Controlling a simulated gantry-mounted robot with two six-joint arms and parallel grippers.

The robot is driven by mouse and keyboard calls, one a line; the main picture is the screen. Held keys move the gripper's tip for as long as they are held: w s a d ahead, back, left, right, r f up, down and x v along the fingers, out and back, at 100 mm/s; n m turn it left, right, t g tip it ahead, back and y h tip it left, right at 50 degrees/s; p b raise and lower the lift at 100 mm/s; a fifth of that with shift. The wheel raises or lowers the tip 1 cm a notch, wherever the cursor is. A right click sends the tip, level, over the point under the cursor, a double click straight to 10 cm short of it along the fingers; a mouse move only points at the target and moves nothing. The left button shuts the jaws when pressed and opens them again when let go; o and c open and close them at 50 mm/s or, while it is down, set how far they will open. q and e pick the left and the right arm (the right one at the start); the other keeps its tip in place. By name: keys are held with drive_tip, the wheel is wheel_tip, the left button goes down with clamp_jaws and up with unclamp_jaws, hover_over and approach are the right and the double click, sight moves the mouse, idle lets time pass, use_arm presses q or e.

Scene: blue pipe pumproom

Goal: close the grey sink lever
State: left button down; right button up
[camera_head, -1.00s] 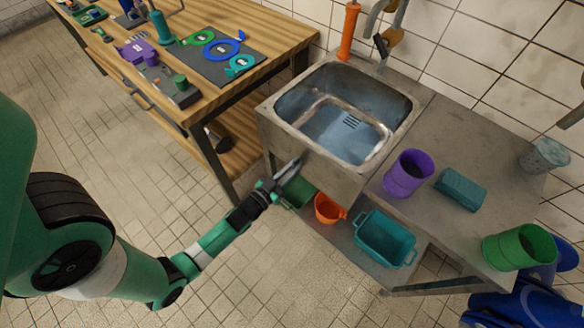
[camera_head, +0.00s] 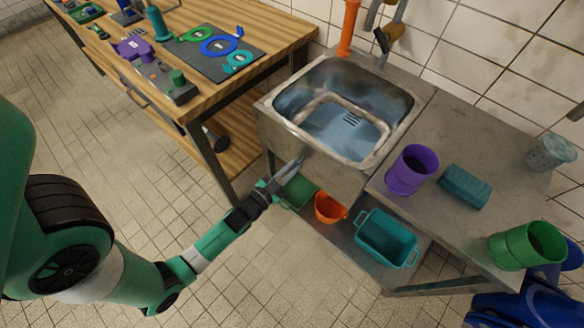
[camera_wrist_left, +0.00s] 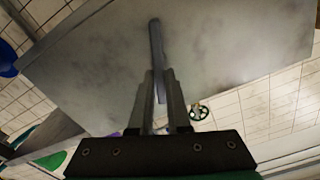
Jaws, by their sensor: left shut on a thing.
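The grey sink lever (camera_head: 291,168) is a thin bar at the lower front of the metal sink (camera_head: 265,117). My left gripper (camera_head: 279,182) is at this lever, in front of the sink. In the left wrist view the grey lever (camera_wrist_left: 155,42) runs up from between the two fingers of my left gripper (camera_wrist_left: 158,88), which is shut on it. The pale grey surface behind it looks like the sink's outside. The lever's mount is hard to make out. My right gripper is not in view.
A purple cup (camera_head: 412,170), a teal sponge (camera_head: 465,187) and a green cup (camera_head: 527,245) stand on the counter. An orange pot (camera_head: 329,209) and a teal tub (camera_head: 386,238) are on the low shelf. A wooden bench (camera_head: 270,40) stands left of the sink.

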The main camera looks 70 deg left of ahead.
use_arm(q)
drive_tip(key=m+b, duration=0.1)
drive_tip(key=m, duration=0.1)
drive_tip(key=m+b, duration=0.2)
drive_tip(key=m, duration=0.1)
drive_tip(key=f+m+b, duration=0.1)
drive_tip(key=m+b, duration=0.1)
drive_tip(key=shift+w+d, duration=0.2)
drive_tip(key=shift+d, duration=0.15)
drive_tip(key=m+b, duration=0.1)
drive_tip(key=m, duration=0.2)
drive_tip(key=shift+f+m, duration=0.15)
drive_tip(key=shift+m, duration=1.35)
drive_tip(key=c, duration=0.9)
unclamp_jaws()
drive_tip(key=shift+d, duration=0.1)
